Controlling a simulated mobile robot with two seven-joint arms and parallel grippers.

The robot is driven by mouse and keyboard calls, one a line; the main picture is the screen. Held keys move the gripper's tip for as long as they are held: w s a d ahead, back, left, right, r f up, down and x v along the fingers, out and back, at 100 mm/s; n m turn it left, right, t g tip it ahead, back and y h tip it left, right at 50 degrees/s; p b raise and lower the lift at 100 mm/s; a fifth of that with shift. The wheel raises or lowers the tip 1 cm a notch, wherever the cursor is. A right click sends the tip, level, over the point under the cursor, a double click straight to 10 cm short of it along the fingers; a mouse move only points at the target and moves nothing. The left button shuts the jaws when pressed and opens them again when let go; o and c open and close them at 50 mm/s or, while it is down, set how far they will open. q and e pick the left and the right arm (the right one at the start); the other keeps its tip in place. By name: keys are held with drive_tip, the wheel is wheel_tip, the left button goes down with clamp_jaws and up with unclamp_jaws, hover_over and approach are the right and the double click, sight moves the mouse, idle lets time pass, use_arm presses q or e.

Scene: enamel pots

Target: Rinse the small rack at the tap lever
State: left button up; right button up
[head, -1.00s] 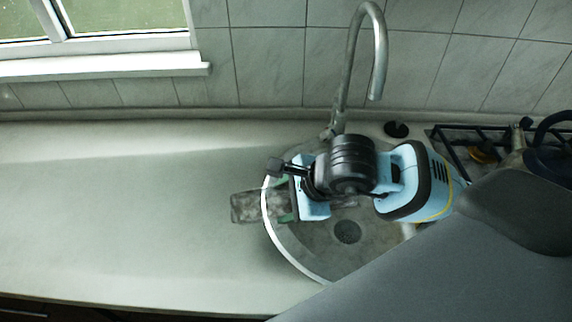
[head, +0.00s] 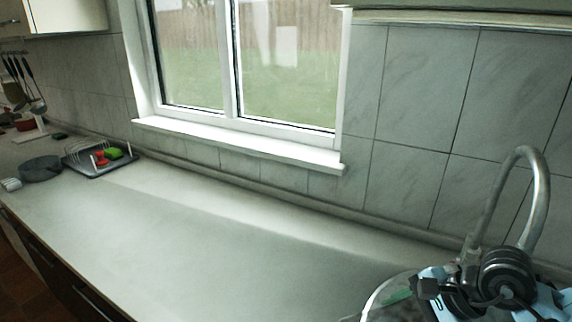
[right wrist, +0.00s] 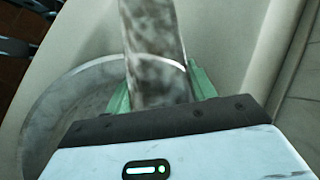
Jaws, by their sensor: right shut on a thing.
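My right gripper (right wrist: 160,88) is shut on a mottled grey-brown, slab-like thing (right wrist: 153,45), with a green finger on each side of it. I cannot tell from its shape whether it is the small rack. In the head view my right gripper (head: 398,297) is over the left part of the round sink (head: 374,296), and the held thing is not clearly seen there. The tap (head: 541,190) is a tall curved grey pipe behind my right arm. Its base, with what looks like the lever (head: 468,248), is partly hidden by my wrist. My left gripper is not in view.
A dish rack (head: 88,166) on a dark tray holds red and green things at the far left of the counter. A dark grey pan (head: 40,168) stands beside it. The long counter (head: 220,235) between rack and sink is clear. The window sill (head: 240,143) juts out behind.

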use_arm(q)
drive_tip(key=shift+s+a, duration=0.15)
use_arm(e)
drive_tip(key=shift+d+r+n+g, duration=0.25)
drive_tip(key=shift+r+n+g, duration=0.55)
drive_tip(key=shift+r+n, duration=0.5)
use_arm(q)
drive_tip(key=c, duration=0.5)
use_arm(e)
drive_tip(key=shift+f, duration=0.15)
drive_tip(key=shift+d, duration=0.1)
